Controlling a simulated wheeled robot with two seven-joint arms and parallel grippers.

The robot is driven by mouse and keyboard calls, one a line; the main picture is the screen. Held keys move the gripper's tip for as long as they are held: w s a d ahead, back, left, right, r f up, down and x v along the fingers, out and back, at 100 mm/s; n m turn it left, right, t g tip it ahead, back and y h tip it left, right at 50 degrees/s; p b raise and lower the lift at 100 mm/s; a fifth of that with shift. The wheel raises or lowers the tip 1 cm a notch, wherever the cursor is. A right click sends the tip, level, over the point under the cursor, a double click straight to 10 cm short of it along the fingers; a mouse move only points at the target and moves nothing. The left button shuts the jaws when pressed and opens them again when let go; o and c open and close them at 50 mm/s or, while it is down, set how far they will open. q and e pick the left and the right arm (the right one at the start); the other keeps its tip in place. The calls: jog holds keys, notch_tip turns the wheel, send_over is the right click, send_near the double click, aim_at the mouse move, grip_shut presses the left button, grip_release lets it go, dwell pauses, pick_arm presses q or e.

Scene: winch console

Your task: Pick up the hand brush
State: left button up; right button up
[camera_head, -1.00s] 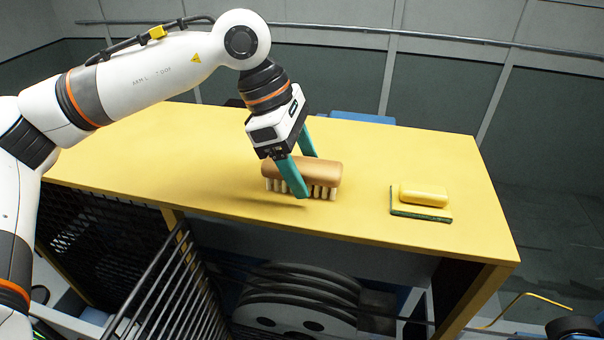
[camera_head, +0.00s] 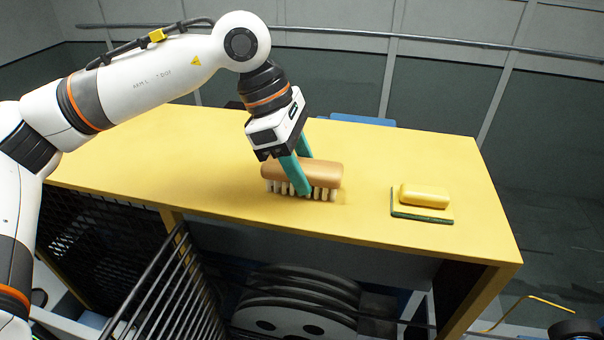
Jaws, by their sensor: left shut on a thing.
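The hand brush (camera_head: 325,173) has a brown wooden back and pale bristle tufts pointing down. It is at the middle of the yellow console top (camera_head: 400,150), near its front edge. My left gripper (camera_head: 303,178) reaches down over it from above. Its teal fingers are shut on the brush, one across the front side and the other behind it, mostly hidden by the brush. The bristles are at or very close to the top; I cannot tell if there is a gap. My right gripper is not in view.
A yellow block (camera_head: 424,195) lies on a green-edged pad (camera_head: 421,215) to the right of the brush. A dark railing (camera_head: 165,290) and a large drum (camera_head: 300,300) are below the front edge. The top's left part is clear.

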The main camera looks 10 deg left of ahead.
aim_at(302, 164)
pick_arm(q)
jog(key=shift+r+p, duration=0.3)
jog(key=shift+p, duration=0.2)
jog(key=shift+w+r, duration=0.1)
jog(key=shift+r, duration=0.1)
notch_tip(302, 164, up, 9)
jog(key=b, duration=0.4)
jog(key=shift+d+f, duration=0.1)
jog(key=shift+r, duration=0.35)
